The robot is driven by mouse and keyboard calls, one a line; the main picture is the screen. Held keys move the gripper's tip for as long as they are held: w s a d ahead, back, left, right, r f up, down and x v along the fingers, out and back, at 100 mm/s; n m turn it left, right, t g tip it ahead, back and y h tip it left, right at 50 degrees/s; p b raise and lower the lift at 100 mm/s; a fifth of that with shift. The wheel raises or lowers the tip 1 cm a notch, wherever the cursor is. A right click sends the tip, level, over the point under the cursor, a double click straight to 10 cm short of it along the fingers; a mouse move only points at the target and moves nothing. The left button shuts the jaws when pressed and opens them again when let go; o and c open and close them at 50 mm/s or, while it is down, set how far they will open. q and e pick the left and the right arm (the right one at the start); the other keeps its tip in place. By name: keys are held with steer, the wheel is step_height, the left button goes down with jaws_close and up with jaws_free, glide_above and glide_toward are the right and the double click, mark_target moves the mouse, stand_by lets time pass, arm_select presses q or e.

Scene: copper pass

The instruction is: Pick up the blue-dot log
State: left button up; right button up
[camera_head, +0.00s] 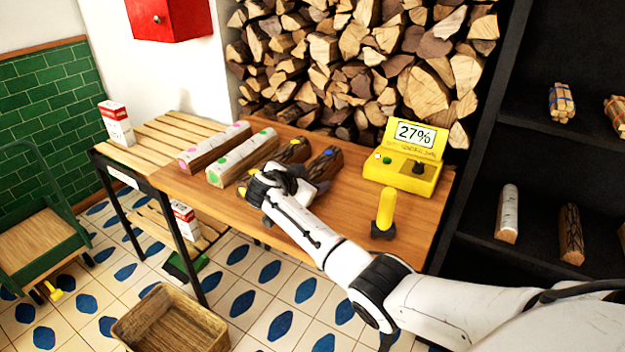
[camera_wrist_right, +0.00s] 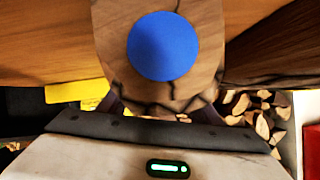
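The blue-dot log (camera_head: 325,164) is dark-barked and lies on the wooden table at the right end of a row of logs. My right gripper (camera_head: 272,190) is at its near end and hides that part in the head view. In the right wrist view the log's end (camera_wrist_right: 200,88) with its round blue dot (camera_wrist_right: 163,46) is very close, over the palm. Dark fingers (camera_wrist_right: 160,108) show partly at either side of it. Whether they press on the log is not clear. My left gripper is not in view.
Left of it lie the yellow-dot log (camera_head: 294,150), the green-dot log (camera_head: 240,155) and the pink-dot log (camera_head: 212,147). A yellow scale (camera_head: 405,168) reading 27% and a yellow-handled tool (camera_head: 385,212) stand on the right. A crate (camera_head: 165,322) is on the floor.

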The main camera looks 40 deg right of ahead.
steer(key=c, duration=1.1)
steer(key=shift+r, duration=0.15)
jaws_close()
steer(key=shift+r, duration=0.1)
